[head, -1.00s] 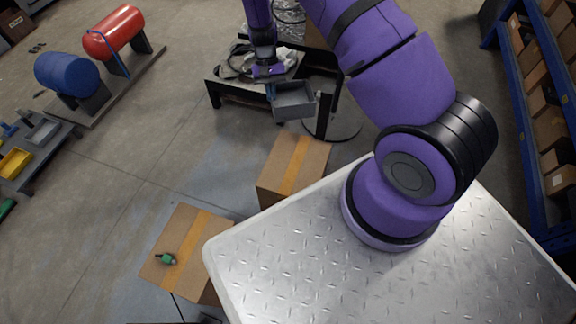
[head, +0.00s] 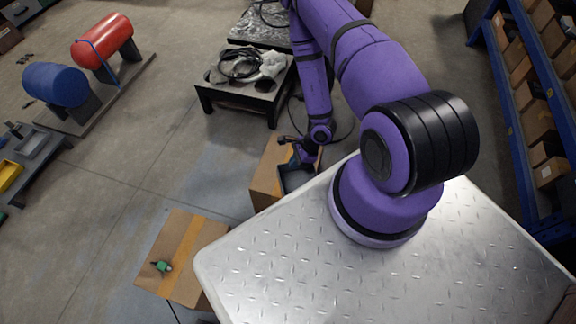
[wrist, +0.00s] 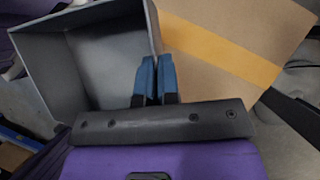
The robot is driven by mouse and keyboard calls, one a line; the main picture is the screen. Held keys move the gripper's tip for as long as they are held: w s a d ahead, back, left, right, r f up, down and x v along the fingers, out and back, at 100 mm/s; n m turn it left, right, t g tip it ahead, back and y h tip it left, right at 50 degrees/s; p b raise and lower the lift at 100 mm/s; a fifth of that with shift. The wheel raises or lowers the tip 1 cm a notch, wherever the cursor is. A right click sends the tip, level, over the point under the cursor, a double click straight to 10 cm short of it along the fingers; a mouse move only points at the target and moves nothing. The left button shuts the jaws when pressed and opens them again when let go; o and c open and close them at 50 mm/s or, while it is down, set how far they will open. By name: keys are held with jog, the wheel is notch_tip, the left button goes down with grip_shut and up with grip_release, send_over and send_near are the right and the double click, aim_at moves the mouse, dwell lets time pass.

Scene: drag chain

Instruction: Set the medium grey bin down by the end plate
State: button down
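The medium grey bin (wrist: 85,65) fills the left of the wrist view, open side facing the camera and empty where I can see. My gripper (wrist: 157,80) has its two blue fingers close together at the bin's right wall, shut on it. In the head view my gripper (head: 302,155) is low, just beyond the metal deck, with the bin (head: 297,178) partly hidden behind my arm. The bin is over or against a cardboard box (head: 262,187); I cannot tell whether it touches. I cannot make out the end plate.
A low black table (head: 240,92) with cables and plastic wrap stands behind. A second cardboard box (head: 180,252) with a small green item (head: 161,266) is at lower left. Blue shelving (head: 515,120) stands right. The floor on the left centre is mostly clear.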

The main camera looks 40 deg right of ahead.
aim_at(295, 175)
jog(key=s+f, duration=0.1)
jog(key=s+d+m, duration=0.1)
jog(key=shift+s+f+m+t, duration=0.3)
jog(key=shift+s+f+t, duration=0.05)
jog(key=shift+f+t, duration=0.05)
jog(key=w+d, duration=0.1)
jog(key=w, duration=0.4)
jog(key=w+d+f, duration=0.1)
jog(key=w, duration=0.4)
jog(key=w+d, duration=0.2)
jog(key=w, duration=0.3)
jog(key=shift+w+f, duration=0.1)
jog(key=shift+f, duration=1.9)
jog(key=shift+f, duration=0.15)
jog(key=c, duration=1.4)
grip_release()
jog(key=shift+o, duration=0.2)
jog(key=v, duration=1.2)
jog(key=shift+r, duration=0.3)
